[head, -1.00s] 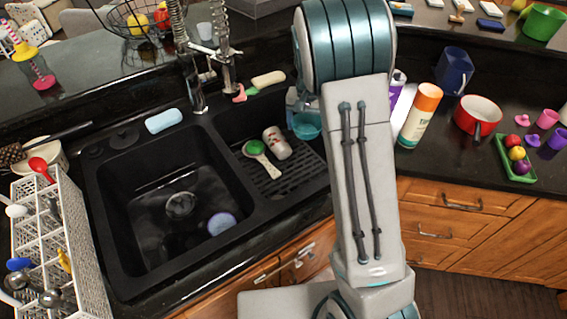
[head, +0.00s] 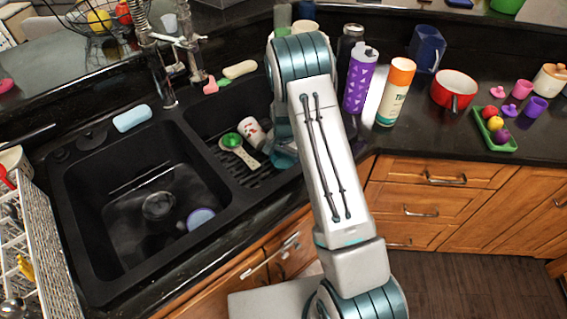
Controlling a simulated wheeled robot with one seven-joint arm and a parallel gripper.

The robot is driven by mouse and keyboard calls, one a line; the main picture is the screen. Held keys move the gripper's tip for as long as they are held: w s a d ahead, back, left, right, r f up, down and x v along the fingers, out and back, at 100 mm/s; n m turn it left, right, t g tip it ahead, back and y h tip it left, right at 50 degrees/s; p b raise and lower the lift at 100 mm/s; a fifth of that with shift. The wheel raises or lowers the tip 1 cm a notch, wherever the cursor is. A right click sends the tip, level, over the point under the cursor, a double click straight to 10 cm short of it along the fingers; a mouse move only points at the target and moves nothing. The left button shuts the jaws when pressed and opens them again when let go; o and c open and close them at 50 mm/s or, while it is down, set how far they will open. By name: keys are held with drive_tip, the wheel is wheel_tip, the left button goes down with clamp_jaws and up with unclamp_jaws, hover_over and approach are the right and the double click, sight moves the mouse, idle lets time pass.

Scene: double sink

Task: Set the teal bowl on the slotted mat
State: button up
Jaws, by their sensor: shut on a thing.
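The teal bowl (head: 284,157) is at the right end of the right basin in the head view, partly hidden behind my arm. My gripper (head: 284,138) is mostly hidden by my own arm and is shut on the bowl. The black slotted mat (head: 262,180) lies in the right basin, just left of the bowl. I cannot tell whether the bowl touches the mat. A white ladle-like spoon with a green item in its head (head: 232,141) and a white cup with red marks (head: 252,132) lie on the mat.
The left basin holds a small blue-rimmed round item (head: 200,218). A purple bottle (head: 360,78), an orange-capped bottle (head: 396,92) and a red pan (head: 455,90) stand right of my arm. A white rack (head: 50,240) stands at the left. The mat's front part is clear.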

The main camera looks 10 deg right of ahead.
sight(284, 165)
drive_tip(key=shift+f, duration=1.5)
drive_tip(key=shift+f, duration=0.2)
drive_tip(key=o, duration=1.1)
drive_tip(key=shift+r, duration=0.1)
